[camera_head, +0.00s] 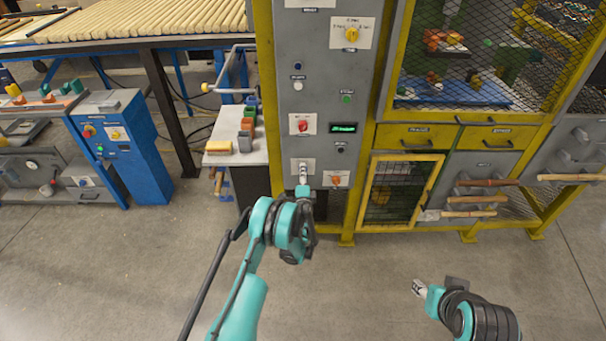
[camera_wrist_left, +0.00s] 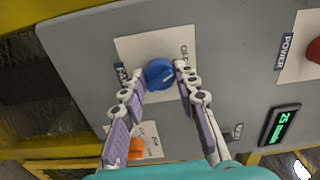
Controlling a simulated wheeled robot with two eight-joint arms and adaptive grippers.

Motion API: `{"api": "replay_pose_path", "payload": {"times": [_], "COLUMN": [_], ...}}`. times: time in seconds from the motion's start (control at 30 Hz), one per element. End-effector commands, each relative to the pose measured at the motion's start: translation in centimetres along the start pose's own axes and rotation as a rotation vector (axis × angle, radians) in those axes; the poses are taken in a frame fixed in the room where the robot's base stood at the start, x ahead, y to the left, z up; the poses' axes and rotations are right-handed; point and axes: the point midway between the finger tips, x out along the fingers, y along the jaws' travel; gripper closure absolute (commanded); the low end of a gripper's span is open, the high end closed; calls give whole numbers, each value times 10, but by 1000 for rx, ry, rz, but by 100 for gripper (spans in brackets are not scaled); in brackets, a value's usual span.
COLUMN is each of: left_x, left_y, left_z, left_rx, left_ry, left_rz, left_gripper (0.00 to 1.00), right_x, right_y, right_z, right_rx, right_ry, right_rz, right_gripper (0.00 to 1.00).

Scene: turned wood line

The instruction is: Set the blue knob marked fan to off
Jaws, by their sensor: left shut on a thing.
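The blue knob (camera_wrist_left: 160,74) sits on a white plate on the grey panel. In the left wrist view a FAN label (camera_wrist_left: 121,72) is at its left, and partly covered lettering, likely OFF, is at its upper right. A pale pointer line on the knob slants up and right. My left gripper (camera_wrist_left: 159,76) has one finger on each side of the knob and is shut on it. In the head view my left gripper (camera_head: 303,178) is at the panel's lower plate and hides the knob. My right gripper (camera_head: 418,287) hangs over the floor, away from the panel.
Nearby on the panel are an orange knob (camera_wrist_left: 137,148), a green display (camera_wrist_left: 279,126) and a red POWER knob (camera_wrist_left: 313,50). A small table (camera_head: 222,160) with coloured blocks stands left of the panel. A yellow mesh door (camera_head: 402,190) is at its right. The floor in front is clear.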

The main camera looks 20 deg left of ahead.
Motion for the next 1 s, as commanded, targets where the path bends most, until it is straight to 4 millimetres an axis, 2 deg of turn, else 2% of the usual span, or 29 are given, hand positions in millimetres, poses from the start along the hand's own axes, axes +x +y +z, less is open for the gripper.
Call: {"api": "replay_pose_path", "payload": {"times": [0.6, 0.63, 0.7, 1.0], "left_x": [1, 1, 1, 0], "left_y": [0, 0, 0, -1], "left_z": [0, 0, 0, 0], "left_rx": [-43, -43, -43, -42], "left_ry": [-1, -1, -1, 0], "left_rz": [0, 0, 0, 0], "left_gripper": [99, 65, 49, 49], "right_x": [0, 0, 0, 0], "right_y": [0, 0, 0, 0], "right_z": [0, 0, 0, 0], "right_rx": [0, 0, 0, 0], "right_ry": [0, 0, 0, 0], "right_rz": [0, 0, 0, 0], "right_gripper": [60, 60, 60, 60]}}
